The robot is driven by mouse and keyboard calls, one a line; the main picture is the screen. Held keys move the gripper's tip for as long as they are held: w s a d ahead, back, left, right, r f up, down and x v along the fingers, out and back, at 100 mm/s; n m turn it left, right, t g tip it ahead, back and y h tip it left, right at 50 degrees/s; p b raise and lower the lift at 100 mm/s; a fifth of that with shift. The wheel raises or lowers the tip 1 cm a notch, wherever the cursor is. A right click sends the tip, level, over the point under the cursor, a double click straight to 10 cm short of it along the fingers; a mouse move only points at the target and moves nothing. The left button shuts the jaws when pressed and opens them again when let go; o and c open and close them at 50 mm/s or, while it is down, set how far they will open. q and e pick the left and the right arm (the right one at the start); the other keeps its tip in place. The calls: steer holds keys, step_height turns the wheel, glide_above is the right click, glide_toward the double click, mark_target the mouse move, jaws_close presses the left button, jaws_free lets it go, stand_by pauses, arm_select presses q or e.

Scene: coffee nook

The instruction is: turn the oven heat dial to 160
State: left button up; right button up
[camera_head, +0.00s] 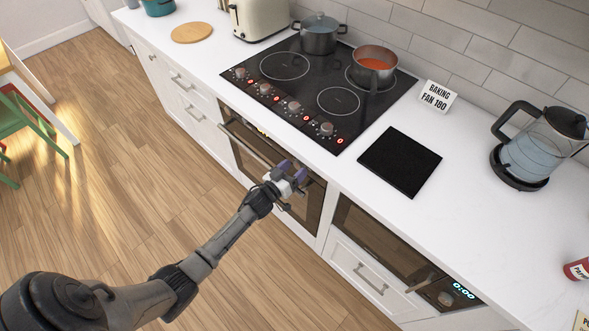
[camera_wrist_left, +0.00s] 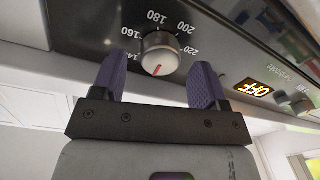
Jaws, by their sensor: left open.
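The oven heat dial (camera_wrist_left: 160,54) is a silver knob with a red pointer line. In the left wrist view it sits on the dark oven panel (camera_wrist_left: 90,20), ringed by white numbers including 180, 200 and 220. Its red line points down in that picture, away from these numbers. My left gripper (camera_wrist_left: 159,66) is open, its two purple fingers on either side of the dial with visible gaps. In the head view, my left gripper (camera_head: 289,173) is at the front of the oven (camera_head: 252,155); the dial cannot be made out there. My right gripper is not in view.
An orange "OFF" display (camera_wrist_left: 254,88) and another knob (camera_wrist_left: 301,106) are on the panel. The oven handle (camera_head: 235,138) sticks out. A card (camera_head: 437,97) reads "BAKING FAN 180". The hob (camera_head: 300,75) holds two pots. The floor (camera_head: 150,200) is clear.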

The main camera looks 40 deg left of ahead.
arm_select(q)
steer(key=shift+w, duration=0.4)
steer(key=shift+c, duration=0.4)
steer(key=c, duration=0.8)
steer(key=shift+c, duration=0.2)
